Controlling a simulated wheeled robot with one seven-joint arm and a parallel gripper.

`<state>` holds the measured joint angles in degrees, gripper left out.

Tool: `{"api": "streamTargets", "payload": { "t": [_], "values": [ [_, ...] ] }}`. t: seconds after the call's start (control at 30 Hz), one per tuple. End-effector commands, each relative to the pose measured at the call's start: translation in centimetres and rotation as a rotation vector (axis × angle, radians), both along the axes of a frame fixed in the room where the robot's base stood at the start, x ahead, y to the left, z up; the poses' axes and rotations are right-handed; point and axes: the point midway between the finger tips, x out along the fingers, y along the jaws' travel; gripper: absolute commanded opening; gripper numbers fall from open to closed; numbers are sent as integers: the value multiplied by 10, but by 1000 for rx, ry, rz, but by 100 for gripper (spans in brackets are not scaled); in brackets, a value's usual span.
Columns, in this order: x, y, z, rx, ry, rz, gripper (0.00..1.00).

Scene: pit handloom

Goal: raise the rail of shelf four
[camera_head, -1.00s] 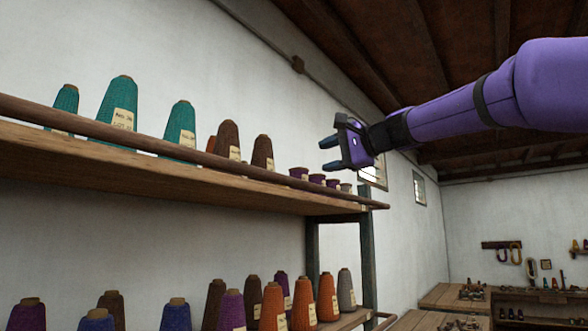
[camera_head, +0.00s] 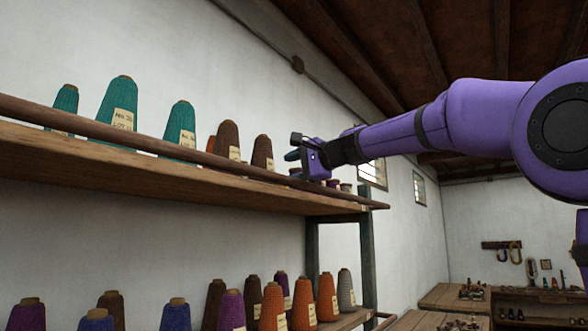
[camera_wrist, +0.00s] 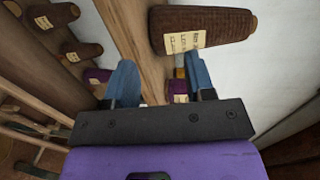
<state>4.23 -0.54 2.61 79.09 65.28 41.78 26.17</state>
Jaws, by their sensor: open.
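A long, thin brown wooden rail (camera_head: 80,127) runs along the front of the upper shelf (camera_head: 130,175), low in front of the cones. No shelf number shows, so I cannot tell by a mark that this is shelf four. My gripper (camera_head: 292,156) is open and empty, above the rail near the shelf's right part, close to a brown cone (camera_head: 262,152). In the wrist view, my two blue fingers (camera_wrist: 158,62) stand apart over the shelf plank (camera_wrist: 137,30), with a brown cone (camera_wrist: 200,30) just beyond. I cannot make out the rail between the fingers.
Teal cones (camera_head: 118,105) stand to the left on the upper shelf. Small purple spools are partly hidden behind my gripper. A lower shelf (camera_head: 345,320) holds several coloured cones. A dark post (camera_head: 368,255) supports the right end. The air right of the shelf is open.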

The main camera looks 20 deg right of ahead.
Motion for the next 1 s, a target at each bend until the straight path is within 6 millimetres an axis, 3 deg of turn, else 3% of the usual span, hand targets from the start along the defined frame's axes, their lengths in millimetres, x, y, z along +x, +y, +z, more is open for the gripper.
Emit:
{"api": "streamTargets", "payload": {
  "t": [0.1, 0.3, 0.33, 1.0],
  "values": [
    [0, 0, -1, 0, 1, 1, 49],
    [0, 0, -1, 0, 1, 1, 4],
    [0, 0, -1, 0, 1, 1, 0],
    [0, 1, -2, 1, 3, 2, 0]
  ]
}}
